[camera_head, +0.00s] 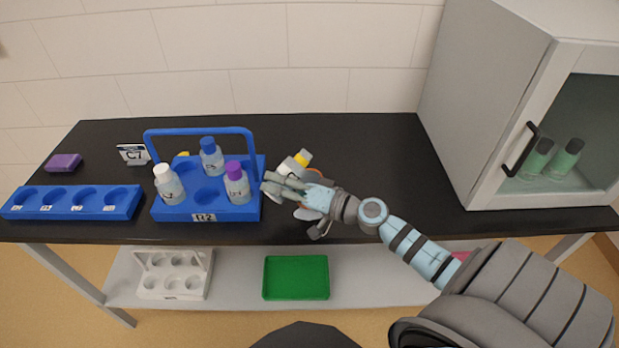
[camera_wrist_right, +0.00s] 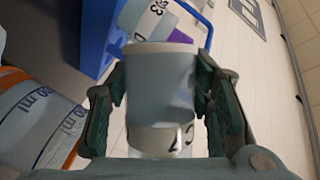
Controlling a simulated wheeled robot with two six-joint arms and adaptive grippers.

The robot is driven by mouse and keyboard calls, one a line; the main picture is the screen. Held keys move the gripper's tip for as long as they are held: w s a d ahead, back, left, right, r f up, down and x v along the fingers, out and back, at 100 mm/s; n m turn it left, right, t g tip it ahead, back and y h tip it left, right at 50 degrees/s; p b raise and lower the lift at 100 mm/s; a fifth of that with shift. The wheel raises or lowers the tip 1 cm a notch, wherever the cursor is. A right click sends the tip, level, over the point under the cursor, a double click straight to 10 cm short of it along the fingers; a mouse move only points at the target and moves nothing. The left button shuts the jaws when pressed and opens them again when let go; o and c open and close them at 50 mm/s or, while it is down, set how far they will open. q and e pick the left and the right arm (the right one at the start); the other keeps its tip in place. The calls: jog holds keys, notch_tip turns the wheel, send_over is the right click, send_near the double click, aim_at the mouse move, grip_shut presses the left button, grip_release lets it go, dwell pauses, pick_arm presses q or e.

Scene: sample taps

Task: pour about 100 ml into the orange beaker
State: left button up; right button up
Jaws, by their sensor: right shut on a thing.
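My right gripper (camera_head: 285,188) is right of the blue rack, over the dark bench. In the right wrist view its fingers (camera_wrist_right: 165,100) are closed on a pale grey-blue labelled container (camera_wrist_right: 160,80). In the head view the hand mostly hides this container. The orange beaker (camera_wrist_right: 35,125), clear with ml marks and an orange band, is left of the fingers in the wrist view. My left gripper is not in view.
The blue rack (camera_head: 165,213) holds bottles with white (camera_head: 168,184), blue (camera_head: 211,158) and purple (camera_head: 237,184) caps under an arched handle. A blue holder (camera_head: 70,213) with empty wells is left. A glass-door cabinet (camera_head: 490,110) stands right. A green tray (camera_head: 296,278) is below.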

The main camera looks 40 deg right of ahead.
jog(key=shift+a+m+t+y+b, duration=0.35)
jog(key=shift+m+b, duration=0.6)
jog(key=shift+m, duration=0.35)
dwell(3.0)
jog(key=shift+a+r+m+t+b, duration=0.25)
jog(key=shift+r+m+t+b, duration=0.1)
jog(key=shift+r+m+b, duration=0.4)
dwell(1.8)
jog(key=shift+m+t+b, duration=0.3)
jog(key=shift+m+b, duration=0.05)
jog(key=shift+b, duration=0.15)
dwell(0.4)
